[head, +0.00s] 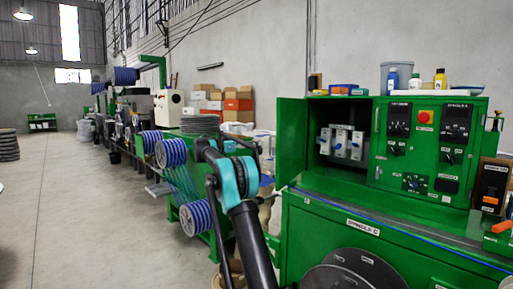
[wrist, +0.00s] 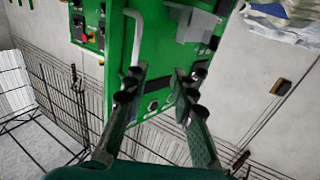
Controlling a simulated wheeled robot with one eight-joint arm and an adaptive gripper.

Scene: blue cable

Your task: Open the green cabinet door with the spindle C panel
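The green cabinet (head: 377,165) stands at the right in the head view. Its control panel (head: 433,150) has dials and a red button. Left of it a dark compartment (head: 318,118) is exposed, with pale grey switch units (head: 340,142) inside. A green door leaf (head: 291,142) appears swung outward at the compartment's left side. A "SPINDLE C" label (head: 362,227) is on the lower front. In the wrist view, my gripper (wrist: 160,75) is open, fingers apart, before a green surface (wrist: 150,55) with a pale bar handle (wrist: 135,38). No contact is clear. The head view does not clearly show my gripper.
Bottles (head: 392,80) and small boxes sit on the cabinet top. Blue cable spools (head: 171,153) and cardboard boxes (head: 238,104) stand to the left. A dark disc (head: 352,270) is on the lower front.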

